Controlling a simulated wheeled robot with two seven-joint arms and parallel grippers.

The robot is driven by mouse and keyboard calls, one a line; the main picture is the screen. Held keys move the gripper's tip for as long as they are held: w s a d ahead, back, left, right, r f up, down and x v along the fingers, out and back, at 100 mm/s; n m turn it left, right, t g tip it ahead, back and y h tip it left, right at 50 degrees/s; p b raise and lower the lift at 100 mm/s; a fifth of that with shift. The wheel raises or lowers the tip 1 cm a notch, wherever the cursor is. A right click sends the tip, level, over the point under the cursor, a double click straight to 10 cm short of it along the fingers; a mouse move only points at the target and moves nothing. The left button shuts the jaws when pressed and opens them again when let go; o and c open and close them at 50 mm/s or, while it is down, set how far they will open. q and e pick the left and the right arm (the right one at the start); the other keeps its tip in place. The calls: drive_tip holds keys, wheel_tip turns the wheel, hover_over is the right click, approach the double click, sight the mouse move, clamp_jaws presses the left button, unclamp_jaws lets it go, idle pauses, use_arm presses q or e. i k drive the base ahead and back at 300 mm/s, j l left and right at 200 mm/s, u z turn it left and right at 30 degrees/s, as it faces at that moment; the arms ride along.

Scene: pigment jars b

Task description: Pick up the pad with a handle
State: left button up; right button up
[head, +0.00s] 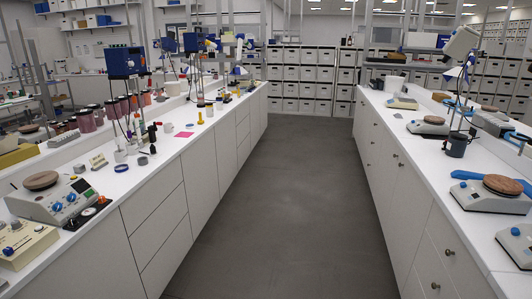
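I cannot pick out for certain a pad with a handle. A flat pink square (183,134) lies on the left bench (148,165), and no handle shows on it. Brown round pads sit on a hotplate at the near left (41,180) and on a hotplate at the near right (503,184); I see no handle on these either. A long blue piece (466,174) lies behind the near right hotplate, partly hidden; I cannot tell what it is. Neither of my grippers is in view.
A clear grey floor aisle (275,190) runs between the left bench and the right bench (408,142). Stacked white drawer boxes (305,75) close off the far end. Stands with blue stirrers (124,62), pink jars (86,120) and small items crowd the left bench.

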sight(201, 122)
drive_tip(key=i+u, duration=0.25)
drive_tip(key=i, duration=0.6)
drive_tip(key=i+u, duration=0.25)
drive_tip(key=i, duration=0.65)
drive_tip(key=i+u, duration=0.1)
drive_tip(key=i, duration=0.45)
drive_tip(key=i+l+u, duration=0.1)
drive_tip(key=i, duration=0.4)
drive_tip(key=i+l+u, duration=0.1)
drive_tip(key=i, duration=0.4)
drive_tip(key=i+l, duration=0.5)
drive_tip(key=l, duration=0.15)
drive_tip(key=i+l, duration=0.5)
drive_tip(key=l, duration=0.15)
